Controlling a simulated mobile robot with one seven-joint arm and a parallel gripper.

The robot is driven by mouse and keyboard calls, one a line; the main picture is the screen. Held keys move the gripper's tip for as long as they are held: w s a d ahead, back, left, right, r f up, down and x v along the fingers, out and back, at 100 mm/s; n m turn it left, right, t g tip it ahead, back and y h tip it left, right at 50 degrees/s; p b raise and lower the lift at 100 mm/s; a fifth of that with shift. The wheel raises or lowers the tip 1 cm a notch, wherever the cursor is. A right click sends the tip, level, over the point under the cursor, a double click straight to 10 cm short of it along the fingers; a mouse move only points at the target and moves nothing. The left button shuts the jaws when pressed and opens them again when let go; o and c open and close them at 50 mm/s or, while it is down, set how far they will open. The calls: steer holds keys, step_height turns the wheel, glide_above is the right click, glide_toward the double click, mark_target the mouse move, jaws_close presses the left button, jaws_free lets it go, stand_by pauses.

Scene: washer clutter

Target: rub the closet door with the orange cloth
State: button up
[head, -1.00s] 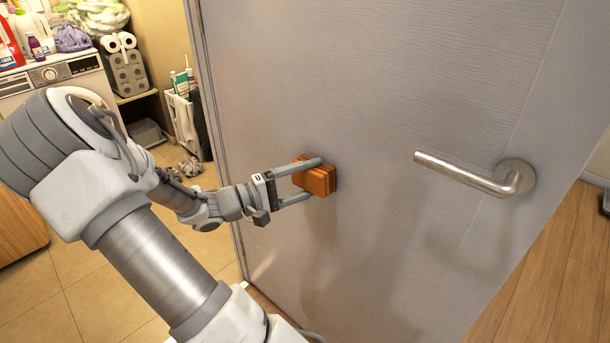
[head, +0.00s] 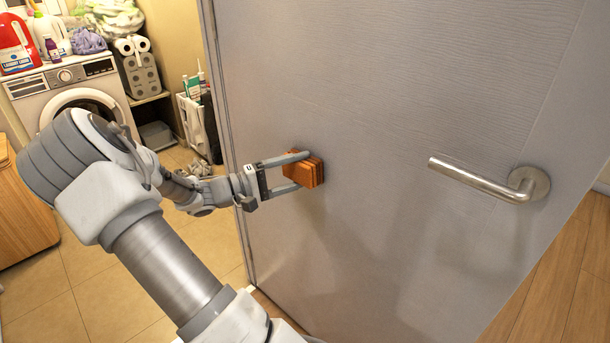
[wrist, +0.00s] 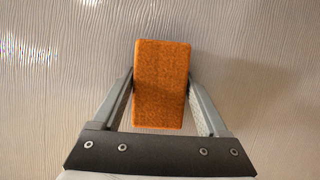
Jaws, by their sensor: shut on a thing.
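The orange cloth (head: 305,171) is a folded, layered block held between the fingers of my gripper (head: 297,171). In the head view its far face lies against the grey closet door (head: 400,90), or very close to it, left of the handle. In the wrist view the cloth (wrist: 161,84) shows as an upright orange rectangle between the two fingers of my gripper (wrist: 160,95), with the textured door surface (wrist: 250,40) behind it. The contact face of the cloth is hidden.
A metal lever handle (head: 490,182) sticks out from the door to the right of the cloth. A washing machine (head: 75,92) with bottles on top stands at the back left. A wooden cabinet (head: 25,215) is at the left edge. The door between cloth and handle is bare.

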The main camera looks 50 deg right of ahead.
steer(key=shift+w+d, duration=0.2)
steer(key=shift+w, duration=1)
steer(key=shift+w+d, duration=0.15)
steer(key=shift+w, duration=1)
steer(key=shift+w+a+p, duration=0.15)
steer(key=shift+a+p, duration=0.1)
steer(key=shift+a, duration=1.25)
steer(key=shift+w+a+p, duration=0.1)
steer(key=shift+a+p, duration=0.15)
steer(key=shift+a, duration=1.25)
steer(key=shift+a, duration=0.15)
steer(key=shift+w+a, duration=0.15)
steer(key=shift+a, duration=1.2)
